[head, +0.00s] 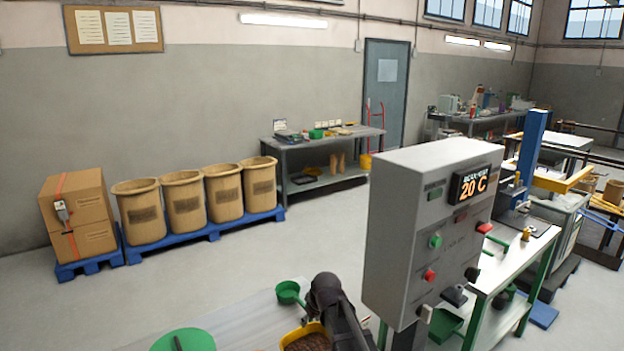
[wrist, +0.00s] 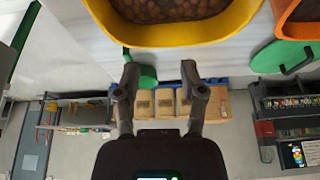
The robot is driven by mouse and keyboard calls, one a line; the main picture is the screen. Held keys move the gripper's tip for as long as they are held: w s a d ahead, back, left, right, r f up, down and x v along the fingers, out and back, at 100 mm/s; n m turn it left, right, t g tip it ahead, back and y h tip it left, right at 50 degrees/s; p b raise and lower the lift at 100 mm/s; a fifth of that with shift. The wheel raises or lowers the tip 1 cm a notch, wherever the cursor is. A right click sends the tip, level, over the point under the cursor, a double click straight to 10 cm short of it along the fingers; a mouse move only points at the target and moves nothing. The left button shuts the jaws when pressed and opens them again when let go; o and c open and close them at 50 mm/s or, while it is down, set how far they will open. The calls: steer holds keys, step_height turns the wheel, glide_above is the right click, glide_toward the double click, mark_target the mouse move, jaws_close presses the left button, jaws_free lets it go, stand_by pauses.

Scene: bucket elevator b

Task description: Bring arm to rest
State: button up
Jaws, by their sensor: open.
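My gripper (wrist: 160,88) is open in the wrist view, with nothing between its two dark fingers. A yellow bucket (wrist: 172,38) holding brown pieces is just beyond the fingertips at the top of that view, apart from them as far as I can tell. In the head view, part of my dark arm (head: 338,312) shows at the bottom centre, beside the yellow bucket (head: 290,340). My fingertips cannot be made out there.
The grey control box (head: 400,230), reading 20 C, stands close right of my arm. A green scoop (head: 288,290) and green lid (head: 183,341) lie on the near table. An orange bucket (wrist: 300,28) shows in the wrist view. Open floor lies beyond, before several sacks (head: 185,205).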

steer(key=s+d+f+m+g+h, duration=0.1)
steer(key=s+d+m, duration=0.5)
steer(key=s+d, duration=1.1)
steer(key=s+g+h, duration=0.1)
steer(key=g, duration=0.1)
steer(key=shift+s+d+f+g, duration=0.2)
steer(key=shift+s+g, duration=0.1)
steer(key=shift+s, duration=0.1)
steer(key=shift+c, duration=0.6)
